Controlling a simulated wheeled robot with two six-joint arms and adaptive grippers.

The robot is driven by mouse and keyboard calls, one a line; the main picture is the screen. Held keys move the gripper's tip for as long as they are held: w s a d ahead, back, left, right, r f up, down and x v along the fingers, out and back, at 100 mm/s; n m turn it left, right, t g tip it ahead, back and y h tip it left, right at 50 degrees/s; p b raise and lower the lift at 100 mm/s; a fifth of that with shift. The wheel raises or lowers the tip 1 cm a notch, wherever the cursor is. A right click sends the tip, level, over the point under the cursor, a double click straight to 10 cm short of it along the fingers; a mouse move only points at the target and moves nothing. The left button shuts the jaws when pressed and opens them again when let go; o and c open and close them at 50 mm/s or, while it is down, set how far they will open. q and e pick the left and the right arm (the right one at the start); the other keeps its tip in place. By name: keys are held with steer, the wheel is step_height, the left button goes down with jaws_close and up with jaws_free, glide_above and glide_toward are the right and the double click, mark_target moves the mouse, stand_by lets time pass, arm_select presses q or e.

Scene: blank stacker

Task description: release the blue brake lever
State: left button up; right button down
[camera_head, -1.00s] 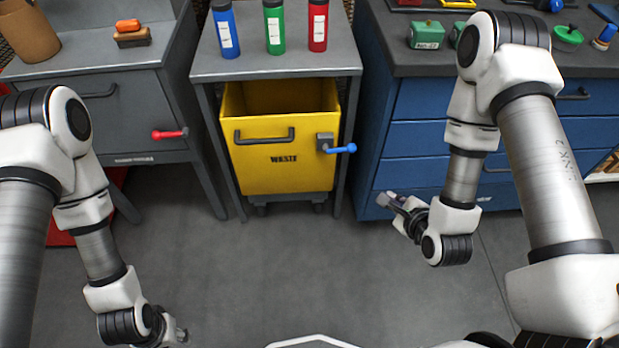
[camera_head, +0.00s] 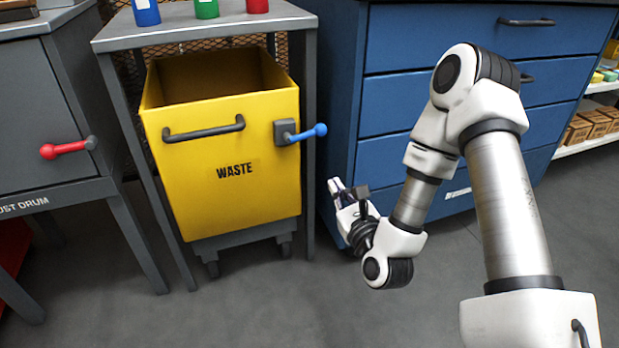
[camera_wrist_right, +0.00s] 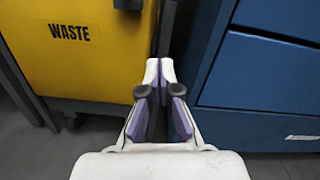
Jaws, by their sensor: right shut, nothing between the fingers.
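The blue brake lever (camera_head: 305,134) sticks out to the right from a grey mount (camera_head: 285,132) on the front of the yellow waste bin (camera_head: 200,185). My right gripper (camera_head: 335,184) is shut and empty, below and a little right of the lever, apart from it. In the right wrist view the gripper (camera_wrist_right: 160,66) points at the gap between the waste bin (camera_wrist_right: 95,60) and the blue cabinet (camera_wrist_right: 265,85). The lever's blue end is not seen there; a dark part shows at the top edge. My left gripper is out of view.
The bin stands on a wheeled base under a grey table (camera_head: 200,28) with bottles on top. A table leg (camera_head: 310,215) stands just left of my right gripper. The blue drawer cabinet (camera_head: 345,110) is close on the right. A red lever (camera_head: 65,149) is on the grey cabinet at left.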

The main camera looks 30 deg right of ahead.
mark_target(306, 134)
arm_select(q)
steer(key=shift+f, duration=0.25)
arm_select(e)
steer(key=shift+w, duration=0.15)
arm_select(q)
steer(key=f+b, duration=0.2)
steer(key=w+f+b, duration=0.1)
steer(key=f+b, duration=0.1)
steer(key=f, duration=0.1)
arm_select(e)
steer(key=w+d+r, duration=0.1)
steer(key=w+r, duration=0.3)
steer(key=w, duration=0.6)
steer(key=shift+w+d+r, duration=0.15)
steer(key=shift+w+d, duration=0.1)
steer(key=shift+d, duration=0.1)
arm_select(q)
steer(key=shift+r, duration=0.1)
